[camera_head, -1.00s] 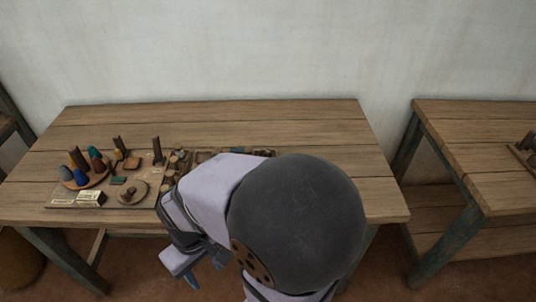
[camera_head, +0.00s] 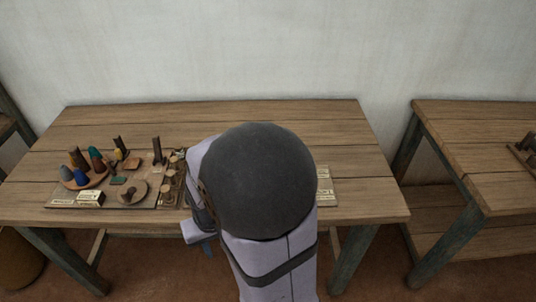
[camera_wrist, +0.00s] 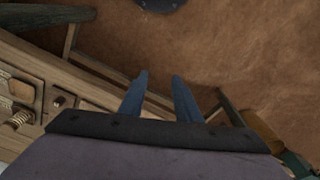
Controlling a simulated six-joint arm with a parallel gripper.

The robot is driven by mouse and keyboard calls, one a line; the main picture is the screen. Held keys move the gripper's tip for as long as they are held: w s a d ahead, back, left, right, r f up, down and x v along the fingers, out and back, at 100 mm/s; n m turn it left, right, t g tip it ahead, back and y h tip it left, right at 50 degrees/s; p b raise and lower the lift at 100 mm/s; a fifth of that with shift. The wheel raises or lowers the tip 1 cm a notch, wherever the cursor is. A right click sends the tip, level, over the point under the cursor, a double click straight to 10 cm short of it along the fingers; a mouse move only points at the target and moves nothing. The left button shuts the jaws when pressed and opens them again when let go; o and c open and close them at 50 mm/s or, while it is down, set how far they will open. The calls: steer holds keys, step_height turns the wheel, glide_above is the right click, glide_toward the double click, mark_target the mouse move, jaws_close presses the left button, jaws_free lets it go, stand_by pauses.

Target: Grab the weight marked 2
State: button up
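I cannot make out a weight marked 2 in either view, as any markings are too small to read. In the head view, small round pieces (camera_head: 168,188) sit in a wooden tray left of my arm, which hides the tray's right part. In the wrist view, wooden compartments at the left edge hold a brass coiled piece (camera_wrist: 18,120) and a small dark knob (camera_wrist: 58,102). My gripper (camera_wrist: 160,82) shows as two blue fingers, spread apart with nothing between them, over the table's front edge and the floor. In the head view my arm mostly hides it.
Pale labels (camera_head: 325,185) show right of my arm. The table's back and right are clear. A second table (camera_head: 480,150) stands right.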

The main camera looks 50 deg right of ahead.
steer(key=w+d+m+t+h+p, duration=0.1)
steer(key=d+m, duration=0.1)
steer(key=d, duration=0.6)
steer(key=w+d+m+t+h+p, duration=0.1)
steer(key=d+m, duration=0.1)
steer(key=d, duration=0.6)
steer(key=w+d+m+t+h+p, duration=0.1)
steer(key=w+d+m, duration=0.1)
steer(key=d, duration=0.6)
steer(key=shift+w+d+f+h, duration=0.1)
steer(key=shift+d+f+h, duration=0.1)
steer(key=shift+h, duration=0.2)
steer(key=w+d+n+t+b, duration=0.1)
steer(key=d+t, duration=0.1)
steer(key=d, duration=0.1)
steer(key=w+d+n+t+h+b, duration=0.1)
steer(key=w+d, duration=0.1)
steer(key=d, duration=0.1)
steer(key=w+d+n+t+b, duration=0.1)
steer(key=w+d+t, duration=0.1)
steer(key=d, duration=0.1)
steer(key=shift+f+n+t, duration=0.3)
steer(key=shift+f+n, duration=0.1)
steer(key=shift+w+d+n+t+b, duration=0.2)
steer(key=shift+n+t+b, duration=0.2)
steer(key=shift+t+b, duration=0.1)
steer(key=shift+w+d+r+n+t, duration=0.1)
steer(key=shift+w+r+n+t, duration=0.2)
steer(key=shift+n+t, duration=0.45)
